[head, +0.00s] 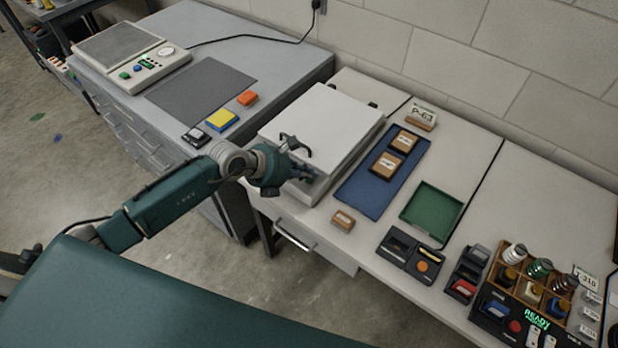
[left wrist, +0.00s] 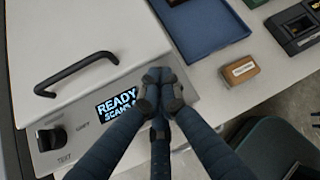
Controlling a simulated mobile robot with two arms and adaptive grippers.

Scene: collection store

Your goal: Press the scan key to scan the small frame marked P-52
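The scanner is a pale box with a flat lid (head: 318,122), shut, with a dark bar handle (left wrist: 88,72). Its front panel has a knob (left wrist: 50,138) and a lit display (left wrist: 118,103) reading "READY" and "SCAN", partly covered by a finger. My left gripper (head: 303,174) is at this panel, right of the display; its fingertips (left wrist: 160,88) are together with nothing seen between them. I cannot tell whether they touch the panel. The scan key is not visible, perhaps behind the fingers. No frame readable as P-52 shows. My right gripper is out of view.
Small wooden frames (head: 386,166) lie on a blue tray (head: 364,191); another wooden block (head: 343,220) lies on the table before it. A green tray (head: 432,209), dark devices (head: 411,254) and a bottle rack (head: 535,285) stand rightward. A P-63 card (head: 423,115) stands behind.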

